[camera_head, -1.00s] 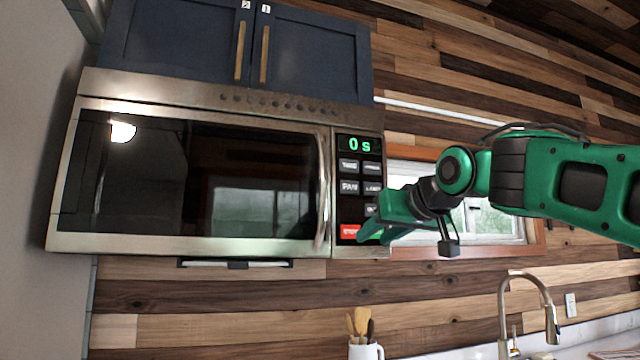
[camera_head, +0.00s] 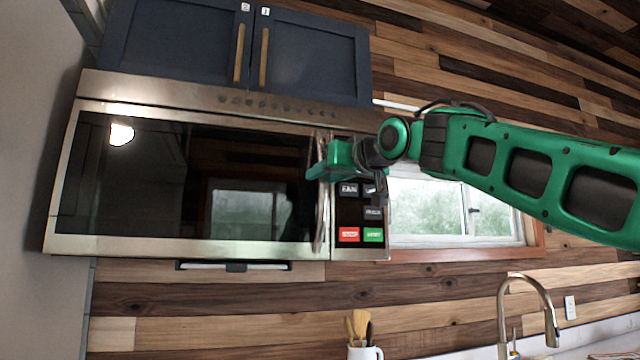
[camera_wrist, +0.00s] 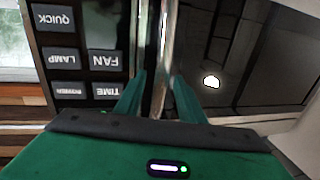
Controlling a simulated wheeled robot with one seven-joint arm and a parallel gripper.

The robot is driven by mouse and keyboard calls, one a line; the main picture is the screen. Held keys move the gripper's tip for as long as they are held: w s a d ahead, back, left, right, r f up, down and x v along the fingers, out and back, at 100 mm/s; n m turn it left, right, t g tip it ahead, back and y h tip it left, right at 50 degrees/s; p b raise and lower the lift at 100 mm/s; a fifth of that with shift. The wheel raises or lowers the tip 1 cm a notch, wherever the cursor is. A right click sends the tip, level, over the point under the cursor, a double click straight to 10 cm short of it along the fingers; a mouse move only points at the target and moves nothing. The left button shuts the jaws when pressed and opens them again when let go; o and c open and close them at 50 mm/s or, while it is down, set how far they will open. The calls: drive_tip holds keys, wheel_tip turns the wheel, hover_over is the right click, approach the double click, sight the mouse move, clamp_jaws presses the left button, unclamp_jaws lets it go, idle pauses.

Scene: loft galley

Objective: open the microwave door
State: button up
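The microwave (camera_head: 200,102) hangs on the wall, and its dark glass door (camera_head: 190,190) is closed. Its upright silver handle (camera_head: 322,225) runs along the door's right edge. My green gripper (camera_head: 318,160) is at the upper part of the handle in the head view, hiding some of it and the top of the control panel (camera_head: 360,215). In the wrist view the handle (camera_wrist: 164,50) passes between the two fingers of my gripper (camera_wrist: 160,82). The fingers are apart, one on each side of the handle. Whether either finger touches it I cannot tell.
Blue cabinets (camera_head: 310,55) with brass handles sit above the microwave. A window (camera_head: 450,210) is to the right. Below are a faucet (camera_head: 525,285) and a utensil holder (camera_head: 363,352). Space in front of the door's glass looks clear.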

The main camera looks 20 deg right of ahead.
drive_tip(key=shift+w+a, duration=0.15)
drive_tip(key=shift+w, duration=0.55)
